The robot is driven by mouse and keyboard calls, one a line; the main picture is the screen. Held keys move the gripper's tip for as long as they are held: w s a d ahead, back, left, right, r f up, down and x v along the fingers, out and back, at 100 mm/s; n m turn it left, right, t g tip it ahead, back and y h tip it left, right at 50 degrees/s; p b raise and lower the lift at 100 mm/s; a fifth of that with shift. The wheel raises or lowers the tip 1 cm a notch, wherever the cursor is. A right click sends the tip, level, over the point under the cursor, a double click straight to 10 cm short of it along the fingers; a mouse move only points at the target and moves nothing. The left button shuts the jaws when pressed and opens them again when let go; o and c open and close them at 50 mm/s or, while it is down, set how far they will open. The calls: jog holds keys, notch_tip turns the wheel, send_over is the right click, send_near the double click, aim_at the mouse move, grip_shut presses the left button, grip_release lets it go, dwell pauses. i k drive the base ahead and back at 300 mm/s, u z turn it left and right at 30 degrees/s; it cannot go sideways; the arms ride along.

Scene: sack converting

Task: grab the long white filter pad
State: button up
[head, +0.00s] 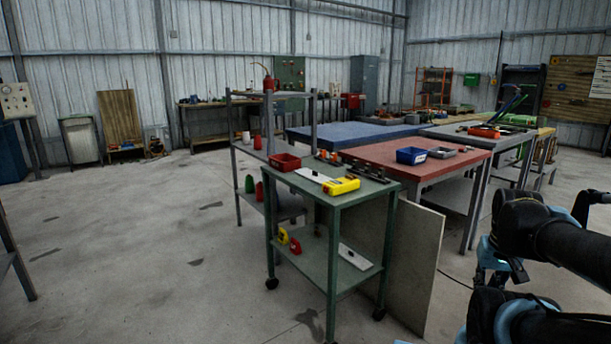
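A long, flat white piece (313,175) lies on the top of a green wheeled cart (335,196), left of a yellow tool. I cannot tell from here which of the two is the filter pad. My black and light-blue arm is folded at the lower right, well apart from the cart. My gripper's fingers cannot be made out among its parts, and nothing held is visible.
A red bin (285,162) sits at the cart's back left corner. A grey panel (414,262) leans at the cart's right side. A red-topped table (405,165) with a blue bin (411,156) stands behind. The floor left of and before the cart is open.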

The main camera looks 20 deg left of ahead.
aim_at(311, 174)
jog(key=u, duration=0.6)
jog(key=i, duration=0.9)
jog(key=u, duration=0.65)
